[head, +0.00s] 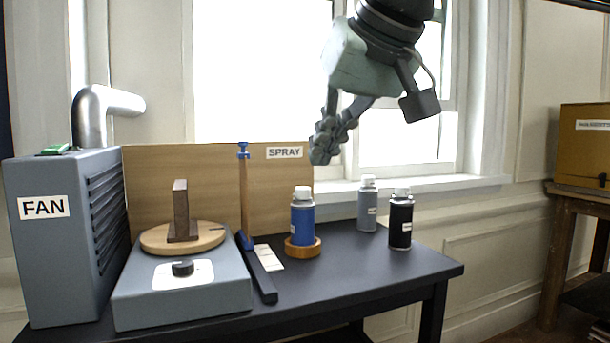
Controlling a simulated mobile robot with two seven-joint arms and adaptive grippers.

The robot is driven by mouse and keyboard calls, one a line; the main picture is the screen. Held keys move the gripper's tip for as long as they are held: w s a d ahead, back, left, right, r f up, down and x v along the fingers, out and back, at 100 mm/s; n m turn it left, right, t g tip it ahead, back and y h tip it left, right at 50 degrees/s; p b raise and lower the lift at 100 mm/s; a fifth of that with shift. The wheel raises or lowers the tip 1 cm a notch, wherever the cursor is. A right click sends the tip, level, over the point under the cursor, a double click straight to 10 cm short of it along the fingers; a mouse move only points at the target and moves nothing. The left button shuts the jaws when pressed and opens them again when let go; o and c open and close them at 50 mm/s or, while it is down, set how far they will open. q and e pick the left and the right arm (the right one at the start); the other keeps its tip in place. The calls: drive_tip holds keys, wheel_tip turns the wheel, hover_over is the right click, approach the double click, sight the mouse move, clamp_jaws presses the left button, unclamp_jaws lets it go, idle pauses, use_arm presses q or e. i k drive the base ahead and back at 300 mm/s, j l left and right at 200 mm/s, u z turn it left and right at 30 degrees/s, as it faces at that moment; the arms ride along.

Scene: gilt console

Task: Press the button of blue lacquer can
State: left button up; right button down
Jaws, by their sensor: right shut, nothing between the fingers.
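The blue lacquer can (302,222) stands upright in a round wooden holder (303,249) on the dark table. It has a white top (302,193), which is where a button would sit; the button itself is too small to make out. My right gripper (323,152) is shut and empty. In the picture it is above and slightly right of the blue can, apart from it, in front of the window. My left gripper is not in view.
A grey can (367,208) and a black can (401,222) stand right of the blue can. A blue clamp post (243,200), a turntable (190,240) with a wooden block and a fan box (70,235) are left. The table's (400,275) front right is clear.

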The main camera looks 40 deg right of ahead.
sight(300, 193)
drive_tip(key=i+l, duration=0.95)
